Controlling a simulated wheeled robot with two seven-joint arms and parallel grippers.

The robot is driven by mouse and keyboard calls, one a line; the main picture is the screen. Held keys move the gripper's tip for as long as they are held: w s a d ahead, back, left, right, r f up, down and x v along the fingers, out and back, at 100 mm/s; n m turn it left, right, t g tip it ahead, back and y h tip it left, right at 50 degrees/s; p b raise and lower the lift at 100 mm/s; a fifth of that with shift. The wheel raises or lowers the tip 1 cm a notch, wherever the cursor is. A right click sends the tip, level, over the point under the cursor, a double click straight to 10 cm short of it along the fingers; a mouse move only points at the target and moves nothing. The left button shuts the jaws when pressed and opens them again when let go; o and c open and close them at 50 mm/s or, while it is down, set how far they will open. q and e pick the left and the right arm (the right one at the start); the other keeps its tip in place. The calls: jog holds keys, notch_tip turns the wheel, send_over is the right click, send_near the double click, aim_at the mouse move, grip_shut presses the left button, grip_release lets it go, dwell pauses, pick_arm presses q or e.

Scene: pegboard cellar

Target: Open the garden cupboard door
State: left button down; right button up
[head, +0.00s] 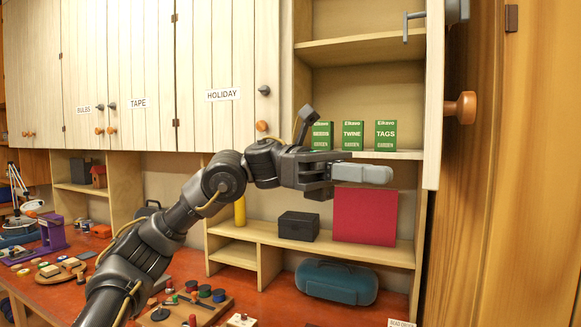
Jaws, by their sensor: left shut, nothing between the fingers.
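The cupboard door (434,95) at the upper right stands swung open, seen nearly edge-on. Its orange knob (462,107) is on the door's right side. The open cupboard behind it shows shelves and green boxes (353,135) with labels that seem to read garden. A label on the door itself is not visible. My left gripper (388,174) is shut and empty, in front of the cupboard's lower shelf area. It points right, with its tip a little left of the door's lower part in the picture. I cannot tell its depth from the door. My right gripper is not in view.
Shut cupboards labelled bulbs, tape and holiday (222,95) are to the left. Below are a red panel (365,217), a black box (299,226) and a blue case (336,282). The red bench (285,310) holds many small items. A wooden surface (535,150) stands at the right.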

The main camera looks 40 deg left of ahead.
pick_arm(q)
jog(key=s+a+b, duration=0.1)
jog(key=a+b, duration=0.2)
jog(key=a, duration=1.1)
jog(key=shift+s+b, duration=0.2)
jog(key=shift+b, duration=0.1)
jog(key=shift+d, duration=0.1)
